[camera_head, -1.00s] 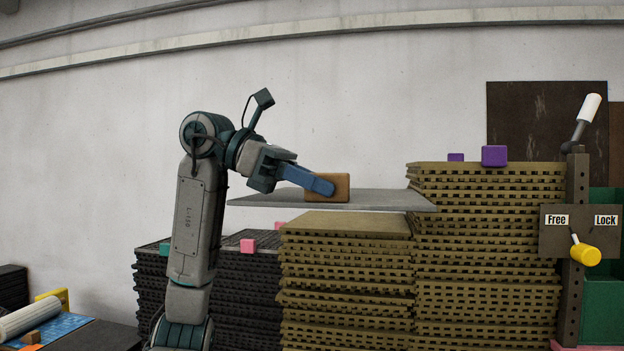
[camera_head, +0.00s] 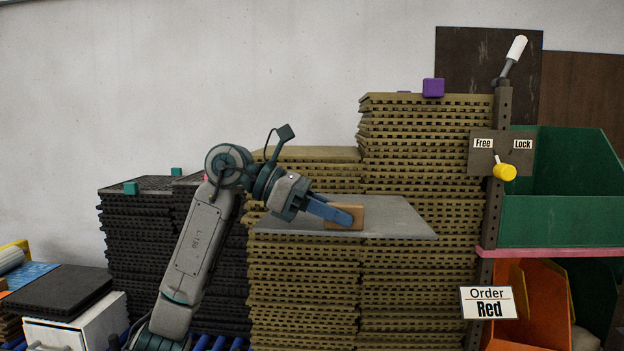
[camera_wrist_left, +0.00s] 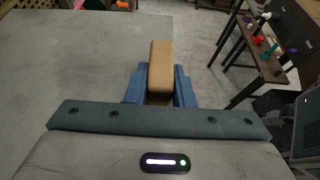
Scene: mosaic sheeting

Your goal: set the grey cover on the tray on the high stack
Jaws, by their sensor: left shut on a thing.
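The grey cover (camera_head: 400,218) is a flat sheet with a tan block handle (camera_head: 358,212). My left gripper (camera_head: 345,216) is shut on the handle and holds the sheet roughly level. In the head view the sheet crosses in front of the olive stacks, and its far edge lies well below the high stack's top. In the left wrist view the handle (camera_wrist_left: 160,62) stands between the blue fingers, with the sheet (camera_wrist_left: 70,75) around it. The high stack (camera_head: 425,125) is at right, with its top tray (camera_head: 385,97) seen nearly edge-on. My right gripper is not in view.
A purple block (camera_head: 433,87) sits on the high stack. A lower olive stack (camera_head: 305,154) adjoins it at left. A post with a white-handled lever and yellow knob (camera_head: 504,172) stands at right, beside a green bin (camera_head: 560,220). Black stacks (camera_head: 150,230) stand at left.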

